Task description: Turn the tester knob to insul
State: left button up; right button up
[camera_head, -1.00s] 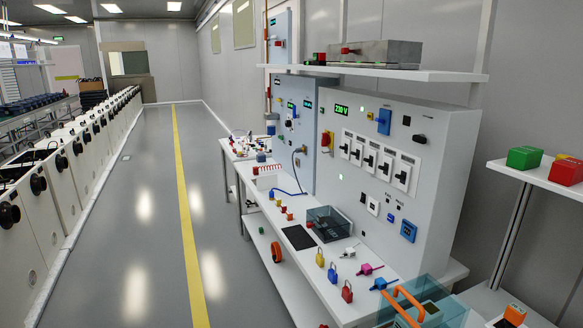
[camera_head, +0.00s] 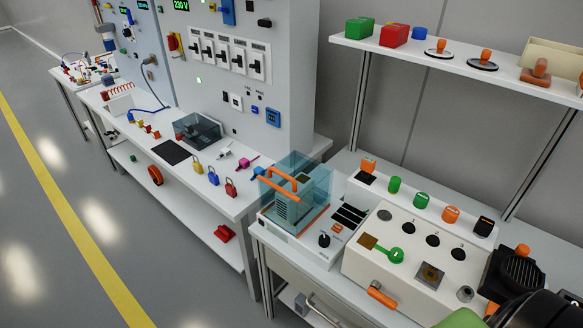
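A black knob (camera_head: 324,240) stands on a white-topped unit on the near bench; it may be the tester knob, but its markings are too small to read. A clear teal cover (camera_head: 308,182) with an orange handle (camera_head: 279,181) stands just left of it, over a light boxy device (camera_head: 289,212). Which setting the knob points to cannot be told. Neither of my grippers can be made out, and nothing is seen touching the knob.
A cream panel box (camera_head: 375,275) with black sockets and a green lever (camera_head: 396,255) stands right of the knob. A dark ribbed block (camera_head: 514,270) and a dark rounded shape (camera_head: 540,312) fill the lower right. A shelf (camera_head: 440,55) hangs above. The floor at left is clear.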

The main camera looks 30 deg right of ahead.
aim_at(324, 239)
jog(key=z, duration=1.15)
